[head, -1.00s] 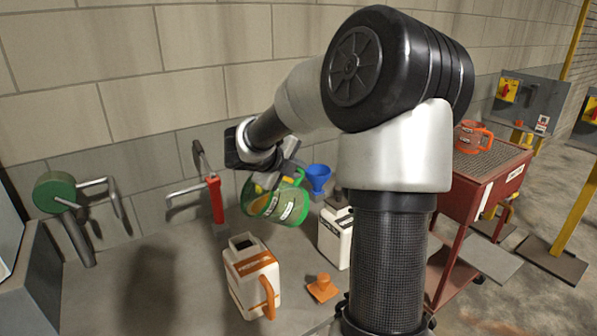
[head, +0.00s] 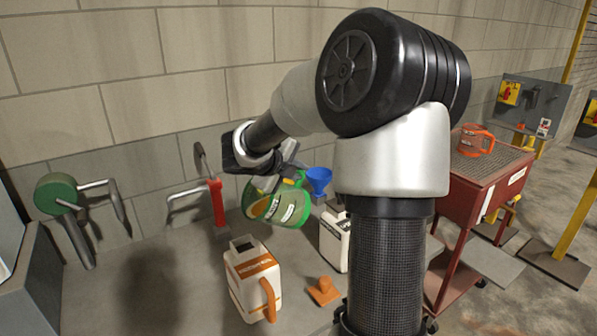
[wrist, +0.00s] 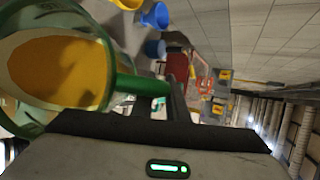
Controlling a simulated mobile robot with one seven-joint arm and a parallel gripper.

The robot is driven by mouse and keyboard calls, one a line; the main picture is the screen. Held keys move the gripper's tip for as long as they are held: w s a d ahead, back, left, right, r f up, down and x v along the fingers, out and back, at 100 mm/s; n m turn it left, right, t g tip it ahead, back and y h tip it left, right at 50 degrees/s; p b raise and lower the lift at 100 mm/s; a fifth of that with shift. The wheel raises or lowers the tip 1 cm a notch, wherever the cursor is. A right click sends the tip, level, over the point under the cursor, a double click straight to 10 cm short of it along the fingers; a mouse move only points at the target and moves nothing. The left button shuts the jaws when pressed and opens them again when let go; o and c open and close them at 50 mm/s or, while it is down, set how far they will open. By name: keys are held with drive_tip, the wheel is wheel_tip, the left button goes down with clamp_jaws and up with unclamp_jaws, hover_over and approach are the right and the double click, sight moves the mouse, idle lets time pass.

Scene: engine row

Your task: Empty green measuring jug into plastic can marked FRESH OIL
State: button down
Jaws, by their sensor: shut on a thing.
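The green measuring jug (head: 290,208) is held above the bench by my gripper (head: 282,181), which is shut on its handle. The jug is tilted in the head view, and no stream of liquid shows. In the wrist view the jug (wrist: 112,50) fills the left side with orange-yellow oil inside, and its green handle (wrist: 140,85) runs to my gripper (wrist: 172,98). A white can with an orange label and handle (head: 248,280) stands on the bench in front. A white can with a dark label (head: 335,240) stands right of the jug. I cannot read which is marked FRESH OIL.
A blue funnel (head: 319,180) is behind the dark-labelled can. An orange stopper-like piece (head: 323,291) lies between the cans. A red cart (head: 483,190) with an orange jug (head: 475,141) is at right.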

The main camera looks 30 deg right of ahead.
drive_tip(key=shift+a+r+n+h+b, duration=0.2)
drive_tip(key=shift+a+r+h+b, duration=0.15)
drive_tip(key=shift+a+h+b, duration=0.35)
drive_tip(key=shift+a+r+n+h+b, duration=0.25)
drive_tip(key=shift+a+h+b, duration=0.25)
drive_tip(key=shift+b, duration=0.35)
idle(1.7)
drive_tip(key=shift+a+r+t+h+b, duration=0.15)
drive_tip(key=shift+a+t+h+b, duration=0.35)
drive_tip(key=shift+a+b, duration=0.25)
idle(1.1)
drive_tip(key=shift+a+n+t+h+b, duration=0.3)
drive_tip(key=shift+a+n+h+b, duration=0.15)
drive_tip(key=shift+a+h+b, duration=0.75)
idle(1.7)
